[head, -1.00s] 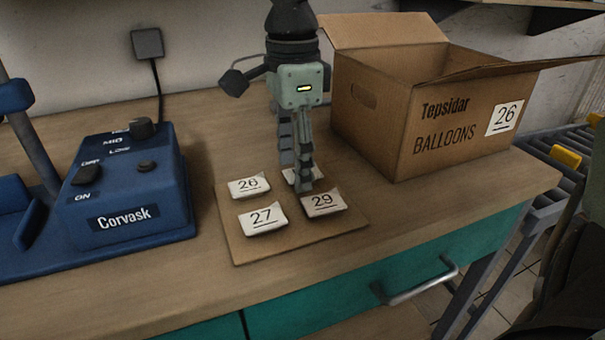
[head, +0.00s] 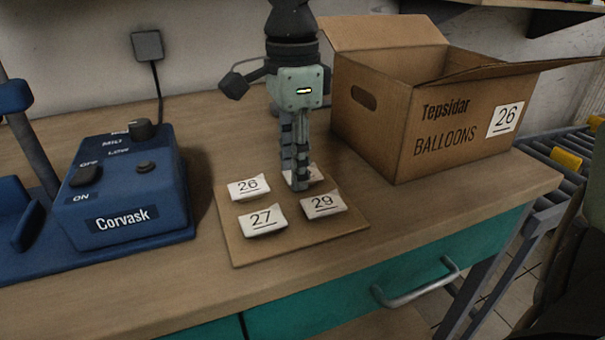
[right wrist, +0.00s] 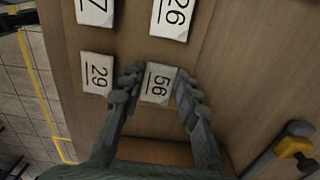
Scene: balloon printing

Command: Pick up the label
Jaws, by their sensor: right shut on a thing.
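Several white number labels stand on a flat cardboard piece (head: 240,253). The label 26 (head: 248,188), label 27 (head: 262,219) and label 29 (head: 323,204) are in clear sight in the head view. The label 56 (right wrist: 158,84) is at the back right, mostly hidden behind my fingers in the head view. My right gripper (head: 294,184) points down at it. In the right wrist view my right gripper (right wrist: 158,82) has one finger on each side of label 56 and is shut on it. The label looks still at the level of the others.
An open cardboard box (head: 400,125) marked "Tepsidar BALLOONS" with 26 on it stands at the right, close to my right gripper. A blue Corvask device (head: 125,185) stands at the left. The table front is clear above a teal drawer (head: 400,275).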

